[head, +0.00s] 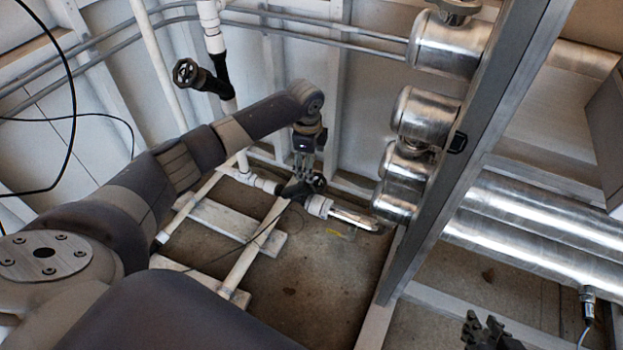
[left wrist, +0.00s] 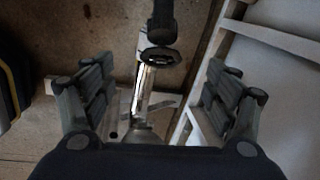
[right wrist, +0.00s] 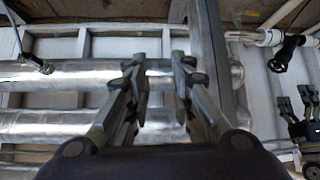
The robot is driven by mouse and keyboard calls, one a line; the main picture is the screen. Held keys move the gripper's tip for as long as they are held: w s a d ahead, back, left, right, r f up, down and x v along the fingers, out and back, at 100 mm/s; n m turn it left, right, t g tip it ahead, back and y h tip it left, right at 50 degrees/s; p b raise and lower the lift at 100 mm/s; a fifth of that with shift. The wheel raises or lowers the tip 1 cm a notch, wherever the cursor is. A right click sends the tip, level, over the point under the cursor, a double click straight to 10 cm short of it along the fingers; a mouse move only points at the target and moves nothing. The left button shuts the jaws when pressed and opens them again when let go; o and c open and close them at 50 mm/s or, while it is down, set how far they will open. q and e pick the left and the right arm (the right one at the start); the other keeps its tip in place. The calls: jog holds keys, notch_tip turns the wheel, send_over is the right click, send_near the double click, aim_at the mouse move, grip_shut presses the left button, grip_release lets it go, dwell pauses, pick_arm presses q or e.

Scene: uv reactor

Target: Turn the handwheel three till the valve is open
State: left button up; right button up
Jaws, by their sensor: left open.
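A small black handwheel (head: 318,182) sits on a dark valve low over the floor, in a white pipe run; no number on it is readable. My left gripper (head: 305,165) hangs just above this valve. In the left wrist view my left gripper (left wrist: 160,90) is open and empty, with the handwheel (left wrist: 160,57) ahead between its spread fingers; I cannot tell whether they touch it. My right gripper (head: 485,335) is at the bottom right in the head view. In the right wrist view my right gripper (right wrist: 158,78) is partly open and empty, facing steel pipes.
Another black handwheel (head: 185,72) sits on a white vertical pipe at the upper left. A grey steel post (head: 470,165) and shiny tanks (head: 425,115) stand right of the low valve. Large steel pipes (head: 540,235) run at the right. Open floor (head: 320,280) lies in front.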

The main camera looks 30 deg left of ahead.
pick_arm(q)
jog(key=shift+w+a+f, duration=0.15)
jog(key=shift+f, duration=0.1)
jog(key=b, duration=0.2)
send_over(318, 184)
jog(key=a, duration=0.2)
jog(key=f, duration=0.3)
jog(key=s+f, duration=0.1)
jog(key=f, duration=0.1)
jog(key=f+b, duration=0.1)
jog(key=f, duration=0.1)
jog(key=w+f+b, duration=0.1)
jog(key=f, duration=0.1)
jog(key=shift+a+f, duration=0.1)
jog(key=shift+f, duration=0.35)
pick_arm(e)
jog(key=w+a+r+t+y, duration=0.1)
jog(key=w+a+r+t, duration=0.1)
jog(key=r+t, duration=0.4)
jog(key=w+a+r+t+y, duration=0.2)
jog(key=w+r+t, duration=0.3)
jog(key=r, duration=0.8)
jog(key=shift+a+r+n+t+y, duration=0.15)
jog(key=shift+a+n+t+y, duration=0.15)
jog(key=shift+t, duration=0.2)
pick_arm(q)
jog(key=shift+c, duration=0.6)
pick_arm(e)
jog(key=shift+w, duration=0.1)
